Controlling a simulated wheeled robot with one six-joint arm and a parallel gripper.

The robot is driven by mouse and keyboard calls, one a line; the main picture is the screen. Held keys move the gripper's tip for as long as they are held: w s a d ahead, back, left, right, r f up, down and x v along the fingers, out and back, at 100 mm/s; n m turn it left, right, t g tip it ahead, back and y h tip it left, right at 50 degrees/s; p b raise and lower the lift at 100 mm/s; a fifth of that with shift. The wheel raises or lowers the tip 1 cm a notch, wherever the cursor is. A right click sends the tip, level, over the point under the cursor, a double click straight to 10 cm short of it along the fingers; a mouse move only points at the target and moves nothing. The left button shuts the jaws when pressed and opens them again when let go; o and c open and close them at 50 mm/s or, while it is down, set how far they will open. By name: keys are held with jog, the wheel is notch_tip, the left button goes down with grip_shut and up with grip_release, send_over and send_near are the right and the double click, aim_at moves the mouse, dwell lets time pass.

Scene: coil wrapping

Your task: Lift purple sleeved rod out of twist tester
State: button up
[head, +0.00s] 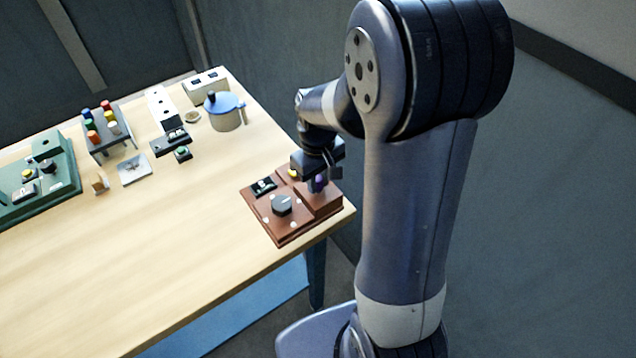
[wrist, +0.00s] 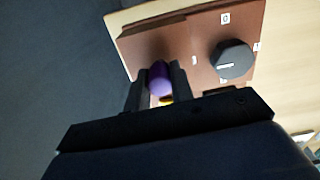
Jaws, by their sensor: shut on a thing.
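The twist tester is a reddish-brown box (head: 284,226) near the table's right corner, with a black dial and a small display on top. It also fills the upper part of the wrist view (wrist: 205,40). The purple sleeved rod (head: 318,182) shows at the tester's raised right part, under my gripper (head: 318,175). In the wrist view the purple rod (wrist: 159,79) is between the two dark fingers of my gripper (wrist: 158,84), which are shut on it. Its lower end is hidden, so I cannot tell whether it still sits in the tester.
A blue-lidded pot (head: 225,112), a rack with colored pegs (head: 106,132), a small dark device (head: 171,141) and a green machine (head: 38,185) stand farther left. The table's front middle (head: 150,270) is clear. The table edge lies close to the tester.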

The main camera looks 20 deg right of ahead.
grip_shut()
notch_tip(320, 180, up, 10)
jog(key=shift+b, duration=0.4)
